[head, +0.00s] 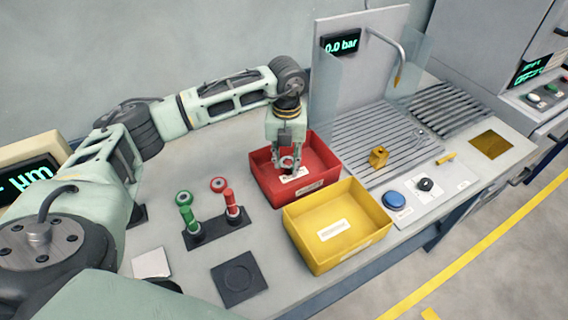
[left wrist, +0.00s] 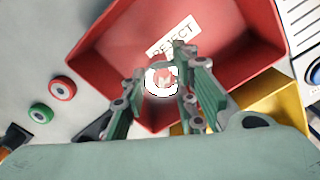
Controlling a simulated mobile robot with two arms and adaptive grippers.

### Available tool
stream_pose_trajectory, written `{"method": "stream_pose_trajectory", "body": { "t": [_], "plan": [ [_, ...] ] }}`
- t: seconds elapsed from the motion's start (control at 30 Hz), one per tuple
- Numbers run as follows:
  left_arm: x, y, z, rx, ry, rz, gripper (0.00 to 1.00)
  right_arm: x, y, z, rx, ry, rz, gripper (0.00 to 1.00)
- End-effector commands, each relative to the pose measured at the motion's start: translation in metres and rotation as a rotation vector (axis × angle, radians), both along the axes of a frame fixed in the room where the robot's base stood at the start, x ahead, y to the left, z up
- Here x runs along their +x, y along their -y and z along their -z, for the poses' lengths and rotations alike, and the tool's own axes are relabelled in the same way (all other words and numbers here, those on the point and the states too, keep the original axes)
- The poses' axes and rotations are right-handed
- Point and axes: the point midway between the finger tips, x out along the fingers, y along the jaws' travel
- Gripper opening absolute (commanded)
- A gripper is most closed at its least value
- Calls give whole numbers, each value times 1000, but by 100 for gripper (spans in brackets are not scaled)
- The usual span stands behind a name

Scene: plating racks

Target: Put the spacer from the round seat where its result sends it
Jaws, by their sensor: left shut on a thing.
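The spacer, a small pale ring (left wrist: 152,82), is held between the fingertips of my left gripper (head: 290,167). The gripper is shut on it, low over the red bin (head: 262,182). In the left wrist view the fingers (left wrist: 163,84) reach over the red bin (left wrist: 105,60), whose label reads REJECT. In the head view the spacer (head: 287,161) is partly covered by the fingers. The dark square plate with a round seat (head: 238,278) is empty. My right gripper is not in view.
A yellow bin (head: 365,254) with an unreadable label adjoins the red one. A green-handled gauge (head: 188,214) and a red-handled one (head: 232,205) stand in a dark holder left of the bins. A brass block (head: 378,157) sits on the slatted tray at right.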

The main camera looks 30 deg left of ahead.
Motion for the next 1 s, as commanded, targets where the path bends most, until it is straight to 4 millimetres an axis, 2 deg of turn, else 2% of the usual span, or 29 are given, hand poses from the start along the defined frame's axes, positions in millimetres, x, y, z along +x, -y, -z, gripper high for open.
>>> {"method": "stream_pose_trajectory", "body": {
  "t": [0.17, 0.47, 0.87, 0.9, 1.0],
  "plan": [
    [2, -11, 8, -2, 1, 1, 0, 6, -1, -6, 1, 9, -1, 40],
    [2, -11, 44, -1, 0, 1, 0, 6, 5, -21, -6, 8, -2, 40],
    [3, -10, 52, -1, 2, 2, 0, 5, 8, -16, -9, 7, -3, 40],
    [3, -11, 51, 0, 1, 2, 30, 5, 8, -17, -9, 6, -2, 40],
    [2, -11, 50, -1, 0, 2, 39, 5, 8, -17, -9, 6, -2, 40]
  ]
}}
